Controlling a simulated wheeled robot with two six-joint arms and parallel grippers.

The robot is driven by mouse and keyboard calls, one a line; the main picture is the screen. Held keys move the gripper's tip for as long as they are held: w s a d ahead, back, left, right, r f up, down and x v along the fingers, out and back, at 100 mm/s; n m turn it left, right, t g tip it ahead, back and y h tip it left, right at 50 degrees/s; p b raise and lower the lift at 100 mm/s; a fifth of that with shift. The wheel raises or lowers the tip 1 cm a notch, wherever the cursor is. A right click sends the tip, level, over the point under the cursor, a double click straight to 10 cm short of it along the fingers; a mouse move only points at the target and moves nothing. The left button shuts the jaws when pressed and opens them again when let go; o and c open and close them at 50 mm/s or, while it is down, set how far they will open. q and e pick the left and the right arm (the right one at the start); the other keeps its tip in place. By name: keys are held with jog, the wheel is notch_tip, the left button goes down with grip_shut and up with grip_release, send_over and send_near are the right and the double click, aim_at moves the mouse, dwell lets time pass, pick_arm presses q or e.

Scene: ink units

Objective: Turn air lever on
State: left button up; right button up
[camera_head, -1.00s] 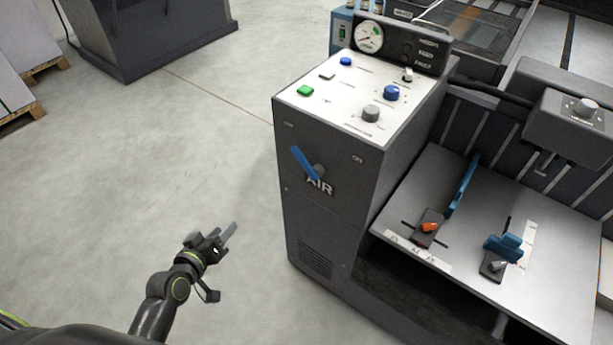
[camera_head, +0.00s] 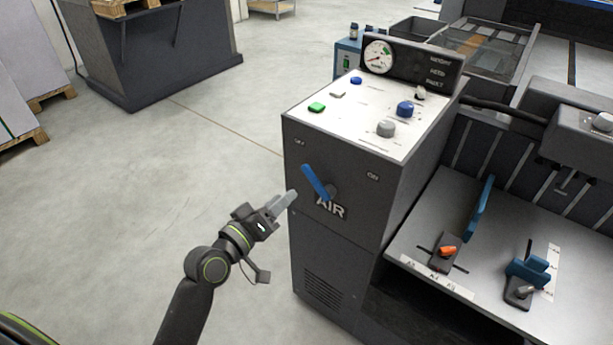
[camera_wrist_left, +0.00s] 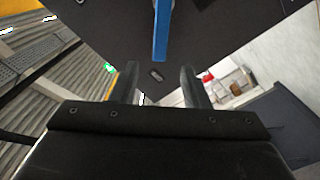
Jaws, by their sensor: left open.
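The blue air lever (camera_head: 316,182) is on the front of the dark grey machine cabinet, above the word AIR. It tilts up to the left, toward the left-hand mark, and away from the ON mark at the right. My left gripper (camera_head: 284,202) is open and empty, a little left of and below the lever in the head view. In the left wrist view the lever (camera_wrist_left: 161,30) hangs from the top edge between the two spread fingers of the gripper (camera_wrist_left: 160,85), apart from both. My right gripper is not in view.
To the right is a grey tray (camera_head: 520,235) with blue and orange clamps. The floor (camera_head: 150,190) left of the cabinet is clear.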

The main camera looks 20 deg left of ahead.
aim_at(309, 176)
pick_arm(q)
jog(key=x, duration=0.9)
jog(key=shift+w+d, duration=0.1)
jog(key=shift+w, duration=0.1)
grip_shut()
